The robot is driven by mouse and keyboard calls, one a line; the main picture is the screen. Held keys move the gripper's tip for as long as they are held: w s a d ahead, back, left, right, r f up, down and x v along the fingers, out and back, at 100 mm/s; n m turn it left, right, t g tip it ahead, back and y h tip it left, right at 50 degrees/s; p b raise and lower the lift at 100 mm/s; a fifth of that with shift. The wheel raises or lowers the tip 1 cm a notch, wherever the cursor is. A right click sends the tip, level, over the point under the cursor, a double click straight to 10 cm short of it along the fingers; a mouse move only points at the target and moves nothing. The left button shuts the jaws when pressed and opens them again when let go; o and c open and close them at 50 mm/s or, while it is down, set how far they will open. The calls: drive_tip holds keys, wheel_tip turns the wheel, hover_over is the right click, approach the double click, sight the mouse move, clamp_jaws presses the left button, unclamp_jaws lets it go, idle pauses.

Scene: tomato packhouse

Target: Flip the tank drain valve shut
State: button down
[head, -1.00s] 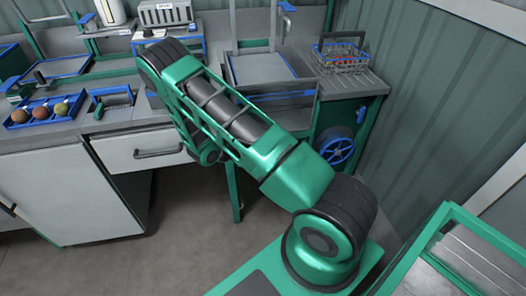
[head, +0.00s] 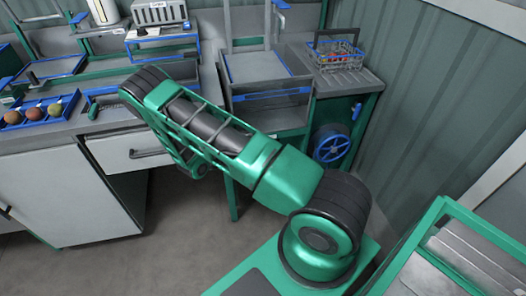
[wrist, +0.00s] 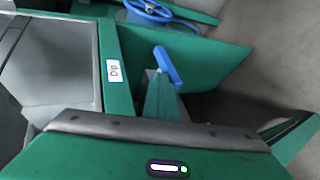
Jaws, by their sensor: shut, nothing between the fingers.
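The tank drain valve's blue lever (wrist: 168,67) stands out at a slant in front of the tank's green panel in the wrist view. The tank (wrist: 97,60) carries a "Dip" label; its basin (head: 258,68) shows in the head view. My gripper (wrist: 160,88) appears as a narrow green wedge, shut and empty. Its tip is close by the lever; I cannot tell whether they touch. In the head view my arm hides the gripper and the lever.
A blue wheel (head: 331,147) is under the bench's right end; it also shows in the wrist view (wrist: 150,10). A wire basket (head: 338,58) stands above. A drawer cabinet (head: 125,152) is at left, a green-framed rack (head: 425,235) at right.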

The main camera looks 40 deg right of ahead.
drive_tip(key=v, duration=1.1)
drive_tip(key=shift+w+d, duration=0.1)
drive_tip(key=s+d+r+m+g+y, duration=0.1)
drive_tip(key=s+d+r+m+y, duration=0.2)
drive_tip(key=s+r, duration=0.5)
drive_tip(key=s+d+r+m+g+y, duration=0.15)
drive_tip(key=s+r+y, duration=0.3)
drive_tip(key=r, duration=0.85)
drive_tip(key=s+a+r+m+t+y, duration=0.1)
drive_tip(key=s+a+r+y, duration=0.1)
drive_tip(key=s+r, duration=0.3)
drive_tip(key=s+a+r+m+t+y, duration=0.1)
drive_tip(key=s+r, duration=0.5)
drive_tip(key=s, duration=0.7)
drive_tip(key=a+t+y, duration=0.1)
drive_tip(key=a+y, duration=0.1)
drive_tip(key=a, duration=0.1)
drive_tip(key=shift+s+a+r+y, duration=0.2)
drive_tip(key=shift+s+y, duration=0.15)
